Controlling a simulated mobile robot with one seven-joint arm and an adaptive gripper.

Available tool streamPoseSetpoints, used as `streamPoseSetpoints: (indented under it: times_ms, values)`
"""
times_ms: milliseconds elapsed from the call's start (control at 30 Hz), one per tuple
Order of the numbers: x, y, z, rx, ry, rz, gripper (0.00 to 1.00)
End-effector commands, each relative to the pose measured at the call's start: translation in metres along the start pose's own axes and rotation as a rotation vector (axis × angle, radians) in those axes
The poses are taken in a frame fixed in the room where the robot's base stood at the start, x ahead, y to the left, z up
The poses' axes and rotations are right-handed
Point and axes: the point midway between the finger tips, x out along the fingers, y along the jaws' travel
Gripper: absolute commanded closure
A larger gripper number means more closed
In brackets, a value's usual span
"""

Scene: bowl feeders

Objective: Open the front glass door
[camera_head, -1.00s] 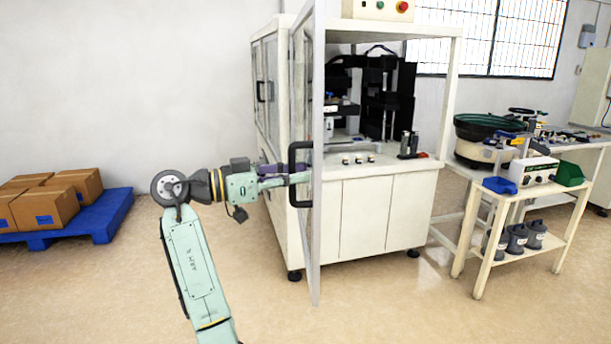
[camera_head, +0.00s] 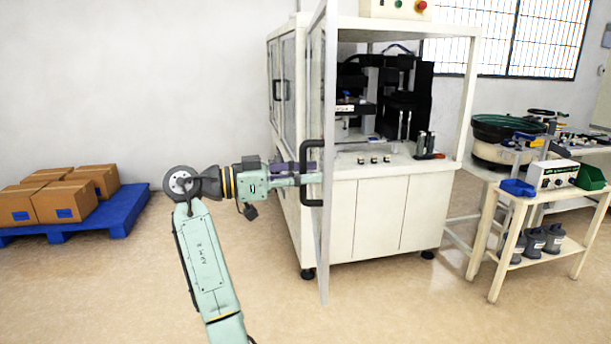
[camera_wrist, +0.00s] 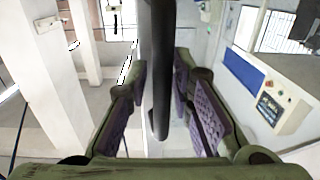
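The front glass door (camera_head: 327,255) of the white machine cabinet stands swung out from the front, seen nearly edge-on in the head view. Its black bar handle (camera_head: 304,151) is on the door's outer side. My gripper (camera_head: 308,178) is at the handle. In the wrist view, the handle (camera_wrist: 158,75) runs between the two purple-padded fingers of my gripper (camera_wrist: 160,115). Gaps show between the handle and both pads, so the fingers look open around it. The exact contact at the fingertips is hard to tell.
The cabinet's front (camera_head: 372,218) is exposed, with its black machinery inside. A blue pallet (camera_head: 120,212) with cardboard boxes lies at the left. A small white cart (camera_head: 512,195) and a green bowl feeder (camera_head: 497,130) stand at the right.

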Motion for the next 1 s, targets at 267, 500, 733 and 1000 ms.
streamPoseSetpoints:
  times_ms: [267, 500, 733, 1000]
  values:
    - [-0.014, -0.001, -0.001, 0.0, 0.002, -0.004, 0.79]
    - [-0.064, -0.001, -0.001, 0.0, 0.002, -0.004, 0.79]
    - [-0.105, 0.0, -0.001, 0.0, 0.0, -0.002, 0.79]
    - [-0.121, 0.0, 0.0, 0.0, 0.0, 0.0, 0.79]
